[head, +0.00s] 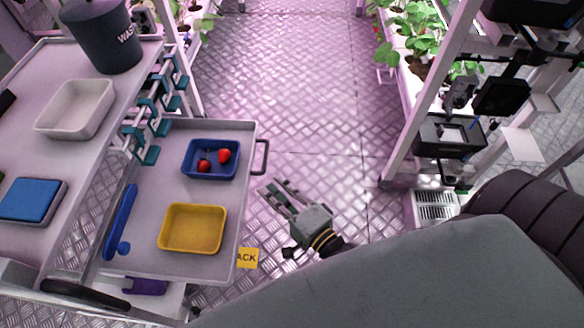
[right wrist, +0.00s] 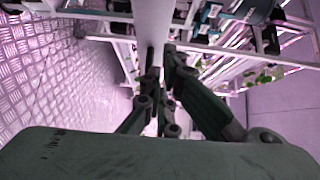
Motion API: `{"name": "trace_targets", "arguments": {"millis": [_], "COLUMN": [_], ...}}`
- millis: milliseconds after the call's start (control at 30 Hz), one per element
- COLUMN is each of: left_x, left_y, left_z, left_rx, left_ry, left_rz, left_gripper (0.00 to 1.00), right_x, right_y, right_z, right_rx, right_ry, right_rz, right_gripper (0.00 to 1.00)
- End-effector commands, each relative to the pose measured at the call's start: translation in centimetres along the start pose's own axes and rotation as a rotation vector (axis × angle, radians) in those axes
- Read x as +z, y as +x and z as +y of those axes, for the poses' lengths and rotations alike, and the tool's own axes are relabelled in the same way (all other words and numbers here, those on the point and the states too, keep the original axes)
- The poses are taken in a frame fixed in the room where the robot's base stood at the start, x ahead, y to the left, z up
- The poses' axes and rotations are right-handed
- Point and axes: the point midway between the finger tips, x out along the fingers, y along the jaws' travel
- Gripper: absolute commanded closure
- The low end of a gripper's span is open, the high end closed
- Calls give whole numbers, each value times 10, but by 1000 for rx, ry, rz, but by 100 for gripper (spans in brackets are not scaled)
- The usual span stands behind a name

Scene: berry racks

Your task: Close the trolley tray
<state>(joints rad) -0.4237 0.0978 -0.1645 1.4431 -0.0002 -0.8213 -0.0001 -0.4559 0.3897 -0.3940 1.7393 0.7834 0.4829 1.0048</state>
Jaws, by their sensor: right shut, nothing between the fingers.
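The trolley tray (head: 150,192) is a grey pull-out tray. In the head view it sticks out to the right from under the trolley's upper shelf (head: 106,110). A dark handle (head: 262,156) is on its right edge. My right gripper (head: 273,190) is just right of the tray's right edge, below the handle in the picture, shut and empty. In the right wrist view, the fingers (right wrist: 161,60) are close by a pale surface; I cannot tell if they touch it. My left gripper is not in view.
The tray holds a blue bin (head: 210,174) with red berries, a yellow bin (head: 163,240) and a blue tool (head: 118,230). A waste bin (head: 100,38) and a white bin (head: 70,110) stand on the upper shelf. The metal floor aisle (head: 285,90) is clear; plant racks flank it.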

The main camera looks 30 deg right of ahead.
Motion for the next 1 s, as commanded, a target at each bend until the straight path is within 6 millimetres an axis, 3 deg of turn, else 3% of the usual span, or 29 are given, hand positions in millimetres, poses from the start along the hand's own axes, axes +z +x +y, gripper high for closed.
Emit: {"name": "trace_targets", "arguments": {"millis": [200,767,1000], "left_x": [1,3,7], "left_y": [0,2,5], "left_z": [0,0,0], "left_rx": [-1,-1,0], "left_ry": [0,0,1], "left_rz": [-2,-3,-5], "left_gripper": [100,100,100], "right_x": [15,21,45], "right_y": [15,20,45], "right_z": [0,0,-1], "right_rx": [0,0,-1], "right_ry": [-1,-1,3], "right_rz": [1,0,1], "right_gripper": [100,100,100]}}
